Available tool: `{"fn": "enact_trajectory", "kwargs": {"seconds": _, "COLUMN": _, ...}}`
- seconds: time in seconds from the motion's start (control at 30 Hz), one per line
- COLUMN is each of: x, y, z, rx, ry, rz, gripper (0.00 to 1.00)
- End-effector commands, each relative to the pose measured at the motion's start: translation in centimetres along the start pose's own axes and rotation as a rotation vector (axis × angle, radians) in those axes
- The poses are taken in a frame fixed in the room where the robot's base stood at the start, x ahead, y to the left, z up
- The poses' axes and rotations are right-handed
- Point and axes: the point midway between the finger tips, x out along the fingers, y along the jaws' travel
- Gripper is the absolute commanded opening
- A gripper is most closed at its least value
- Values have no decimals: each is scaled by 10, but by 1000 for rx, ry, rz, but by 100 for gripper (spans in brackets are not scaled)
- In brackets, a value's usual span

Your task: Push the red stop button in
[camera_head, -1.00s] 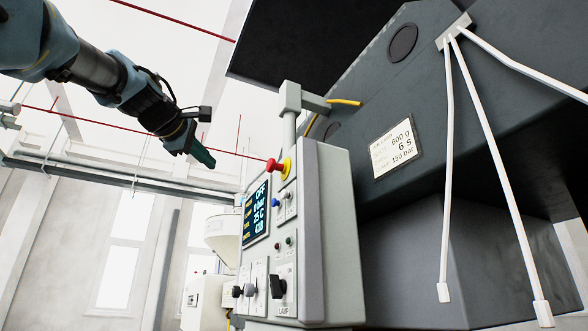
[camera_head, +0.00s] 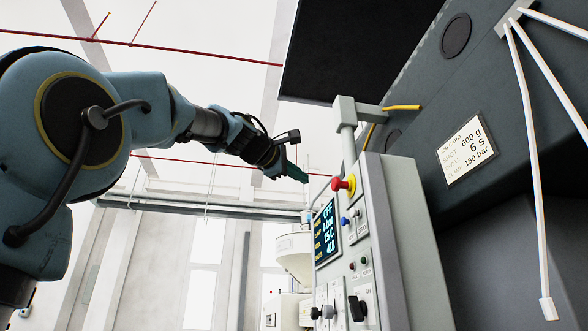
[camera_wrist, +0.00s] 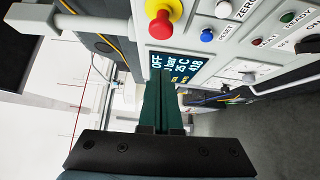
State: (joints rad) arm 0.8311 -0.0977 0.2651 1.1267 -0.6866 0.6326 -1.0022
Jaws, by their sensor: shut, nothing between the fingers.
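The red stop button (camera_head: 339,183) has a yellow collar and sits at the top of the grey control panel (camera_head: 395,230). It also shows in the wrist view (camera_wrist: 160,22), just beyond my fingertips. My gripper (camera_head: 300,176) is shut and empty, its dark green fingers pointing toward the panel. In the head view the tips are a little left of the button and apart from it. In the wrist view the fingers (camera_wrist: 163,88) cover part of the panel's display and lie below the button.
The panel carries a display (camera_head: 325,232), a blue reset button (camera_head: 345,222), small lamps and black knobs (camera_head: 356,308). A post (camera_head: 347,130) rises behind the button. A large dark machine body (camera_head: 470,90) with white rods (camera_head: 537,200) stands right. Left of the panel is open.

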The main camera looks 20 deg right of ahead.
Motion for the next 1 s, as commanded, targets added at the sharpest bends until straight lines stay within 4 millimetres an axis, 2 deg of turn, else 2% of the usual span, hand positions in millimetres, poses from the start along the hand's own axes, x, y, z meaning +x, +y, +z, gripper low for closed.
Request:
{"fn": "enact_trajectory", "kwargs": {"seconds": 0.03, "x": 13, "y": 3, "z": 0, "rx": -1, "ry": 0, "rz": -2, "gripper": 0}}
{"fn": "enact_trajectory", "kwargs": {"seconds": 0.2, "x": 46, "y": 2, "z": 0, "rx": -1, "ry": 0, "rz": -2, "gripper": 0}}
{"fn": "enact_trajectory", "kwargs": {"seconds": 0.4, "x": 63, "y": 2, "z": 21, "rx": 1, "ry": -1, "rz": -1, "gripper": 0}}
{"fn": "enact_trajectory", "kwargs": {"seconds": 1.0, "x": 75, "y": 1, "z": 32, "rx": 0, "ry": 0, "rz": -1, "gripper": 0}}
